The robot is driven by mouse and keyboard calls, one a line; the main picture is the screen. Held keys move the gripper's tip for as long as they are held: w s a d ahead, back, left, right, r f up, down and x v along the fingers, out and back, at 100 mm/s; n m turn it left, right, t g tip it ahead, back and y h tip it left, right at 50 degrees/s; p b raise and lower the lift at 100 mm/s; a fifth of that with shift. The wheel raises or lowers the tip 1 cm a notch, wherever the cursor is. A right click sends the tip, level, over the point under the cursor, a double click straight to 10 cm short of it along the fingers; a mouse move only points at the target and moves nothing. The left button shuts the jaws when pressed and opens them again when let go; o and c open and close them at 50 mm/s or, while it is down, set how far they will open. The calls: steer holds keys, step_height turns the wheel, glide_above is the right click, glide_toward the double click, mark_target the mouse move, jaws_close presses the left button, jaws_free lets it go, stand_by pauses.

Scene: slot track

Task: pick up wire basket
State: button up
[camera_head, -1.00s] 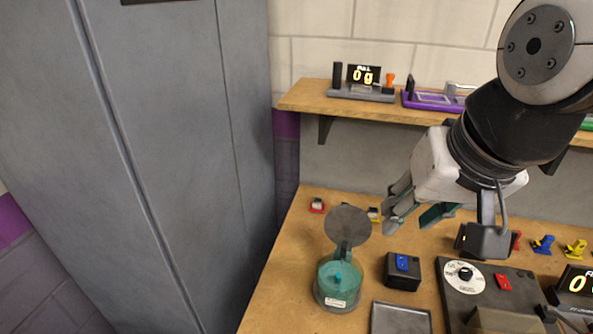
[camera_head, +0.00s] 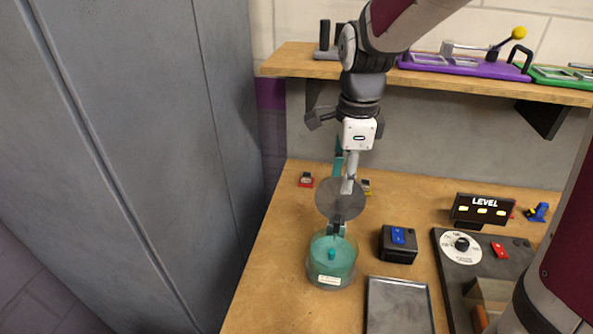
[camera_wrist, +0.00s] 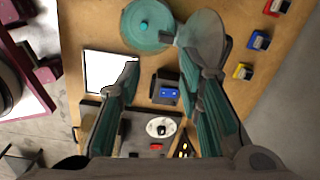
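I cannot make out a wire basket in either view. My gripper (camera_head: 344,172) hangs fingers down over the back left of the bench, in front of or above a round grey disc (camera_head: 334,202). The disc is tilted up at the back of a round teal container (camera_head: 318,270) with a teal knob. In the wrist view the gripper's two fingers (camera_wrist: 157,66) stand wide apart with nothing held between them. The right finger overlaps the disc (camera_wrist: 203,35) in that picture; I cannot tell whether they touch. The teal container (camera_wrist: 133,38) lies beyond the fingertips.
A black box with a blue switch (camera_head: 398,244), a grey tray (camera_head: 398,308) and a dial panel (camera_head: 448,265) stand right of the container. A LEVEL display (camera_head: 484,210) is behind. A shelf (camera_head: 290,62) runs above. A tall grey cabinet (camera_head: 150,150) borders the left.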

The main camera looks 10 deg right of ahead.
mark_target(338, 219)
steer(key=f, duration=0.4)
steer(key=w+f+m, duration=0.1)
steer(key=f, duration=0.2)
steer(key=w+f+m, duration=0.1)
steer(key=f, duration=0.3)
steer(key=shift+f+g, duration=0.3)
steer(key=f, duration=0.4)
steer(key=shift+s+d+p, duration=0.2)
steer(key=shift+d+p, duration=0.05)
steer(key=shift+p, duration=0.05)
steer(key=shift+w+f, duration=0.1)
steer(key=shift+f, duration=0.5)
jaws_close()
